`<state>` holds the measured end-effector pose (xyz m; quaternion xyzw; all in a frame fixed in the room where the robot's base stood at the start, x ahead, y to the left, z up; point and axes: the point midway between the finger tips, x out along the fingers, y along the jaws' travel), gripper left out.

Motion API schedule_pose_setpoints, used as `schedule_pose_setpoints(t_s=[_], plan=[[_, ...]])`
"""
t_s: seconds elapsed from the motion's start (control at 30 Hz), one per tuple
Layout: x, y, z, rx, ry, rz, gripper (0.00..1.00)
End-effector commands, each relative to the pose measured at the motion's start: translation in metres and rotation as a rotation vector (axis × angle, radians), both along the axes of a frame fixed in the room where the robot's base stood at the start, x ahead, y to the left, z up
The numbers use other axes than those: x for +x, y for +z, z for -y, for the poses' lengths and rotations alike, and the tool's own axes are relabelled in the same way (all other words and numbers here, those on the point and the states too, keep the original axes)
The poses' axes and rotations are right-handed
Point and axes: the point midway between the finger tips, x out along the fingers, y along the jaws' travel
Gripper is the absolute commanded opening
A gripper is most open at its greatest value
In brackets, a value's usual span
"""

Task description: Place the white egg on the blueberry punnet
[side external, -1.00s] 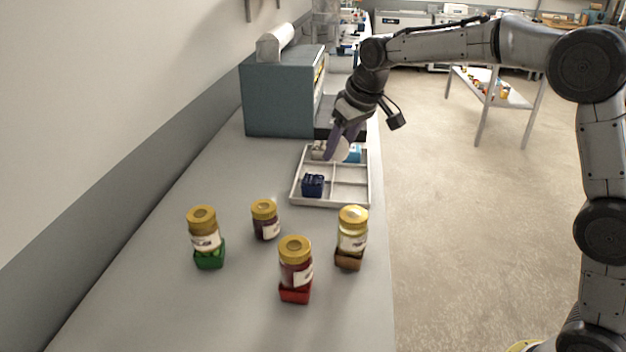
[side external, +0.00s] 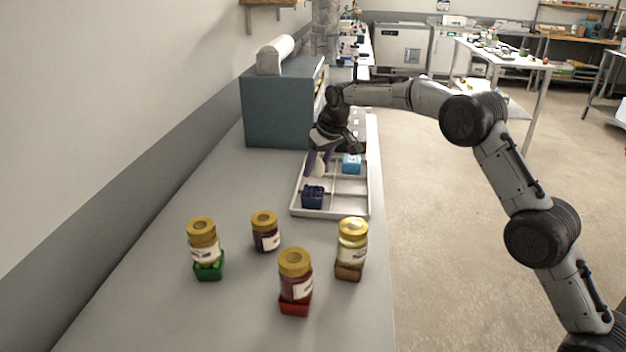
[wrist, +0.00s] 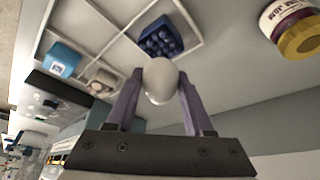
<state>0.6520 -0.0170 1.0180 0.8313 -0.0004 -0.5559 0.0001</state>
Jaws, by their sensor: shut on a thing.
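The white egg (wrist: 160,82) is held between the two purple fingers of my gripper (wrist: 160,98) in the wrist view. In the side view my gripper (side external: 318,164) holds the egg (side external: 319,170) over the left part of a divided white tray (side external: 330,213). The dark blue blueberry punnet (side external: 313,196) stands in the tray's near left compartment. The egg is apart from it, on its far side. In the wrist view the punnet (wrist: 160,38) is just beyond the egg, its top full of dark berries.
A light blue box (side external: 352,163) and a beige carton (wrist: 101,82) sit in other tray compartments. Several gold-lidded jars, such as the red-based one (side external: 295,280), stand in front of the tray. A blue-grey cabinet (side external: 278,112) stands behind. The near right compartment is empty.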

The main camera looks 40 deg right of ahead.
Motion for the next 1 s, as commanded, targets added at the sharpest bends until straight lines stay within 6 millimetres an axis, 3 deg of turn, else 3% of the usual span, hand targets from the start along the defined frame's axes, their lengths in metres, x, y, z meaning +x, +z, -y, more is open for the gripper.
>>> schedule_pose_setpoints(t_s=[0.3,0.53,0.93,0.97,1.0], plan=[[0.016,-0.018,0.000,0.000,0.000,0.001,0.21],[0.016,-0.047,0.000,0.000,0.000,0.000,0.21],[0.016,-0.052,0.000,0.000,0.000,0.001,0.21],[0.016,-0.052,0.000,0.000,0.000,0.001,0.57],[0.016,-0.052,0.000,0.000,0.000,0.001,0.65]])
